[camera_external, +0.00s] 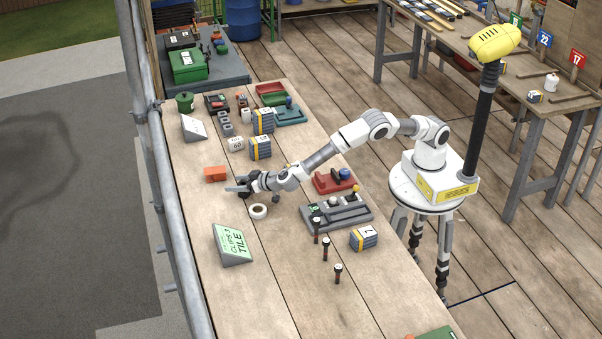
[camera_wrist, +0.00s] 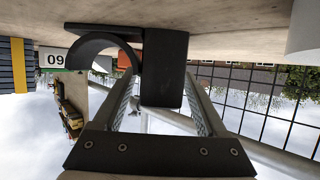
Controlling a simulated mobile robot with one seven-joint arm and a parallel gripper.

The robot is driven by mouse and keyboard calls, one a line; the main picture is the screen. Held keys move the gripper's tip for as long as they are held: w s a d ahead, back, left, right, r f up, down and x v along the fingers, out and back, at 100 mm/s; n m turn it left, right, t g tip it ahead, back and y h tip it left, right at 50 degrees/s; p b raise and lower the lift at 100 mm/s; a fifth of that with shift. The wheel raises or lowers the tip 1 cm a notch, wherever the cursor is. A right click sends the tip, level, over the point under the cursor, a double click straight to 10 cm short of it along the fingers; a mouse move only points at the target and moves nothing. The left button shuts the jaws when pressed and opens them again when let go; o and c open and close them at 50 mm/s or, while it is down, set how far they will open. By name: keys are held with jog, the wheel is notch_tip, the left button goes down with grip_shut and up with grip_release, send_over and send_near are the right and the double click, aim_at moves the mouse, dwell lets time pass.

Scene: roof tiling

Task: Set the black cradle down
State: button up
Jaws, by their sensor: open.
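The black cradle (camera_wrist: 163,65), a dark block with a curved hook-like arm on one side, fills the upper middle of the wrist view, at the bench surface. My gripper (camera_wrist: 160,95) is open, with one finger on either side of the cradle's lower part as pictured. Whether the fingers touch it cannot be told. In the external view my gripper (camera_external: 240,188) is low over the bench (camera_external: 190,240), and a small dark shape there is probably the cradle, mostly merged with the gripper.
An orange block (camera_external: 215,174) lies just behind my gripper and a white tape roll (camera_external: 258,211) lies in front. A green sign wedge (camera_external: 232,244) stands nearer. The bench's near left part is clear.

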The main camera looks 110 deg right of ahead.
jog(key=shift+r+p, duration=0.2)
jog(key=shift+p, duration=0.15)
jog(key=v, duration=1)
jog(key=shift+s+a+r, duration=0.1)
jog(key=shift+s+a, duration=0.05)
jog(key=shift+a, duration=0.1)
jog(key=shift+s+a+r, duration=0.25)
jog(key=shift+s+r, duration=0.05)
jog(key=shift+s, duration=0.15)
jog(key=s+d+r+n+g+y, duration=0.15)
jog(key=s+d+r, duration=0.3)
jog(key=s, duration=0.55)
jog(key=s+d+r+g+y, duration=0.25)
jog(key=s+d+r, duration=0.2)
jog(key=s, duration=0.55)
jog(key=s+a+r+n+y, duration=0.1)
jog(key=s+a+n+y, duration=0.1)
jog(key=s, duration=1.1)
jog(key=s+a+n+y, duration=0.3)
jog(key=s+a+n, duration=0.2)
jog(key=s, duration=0.8)
jog(key=shift+s+r+y, duration=0.3)
jog(key=shift+r, duration=0.05)
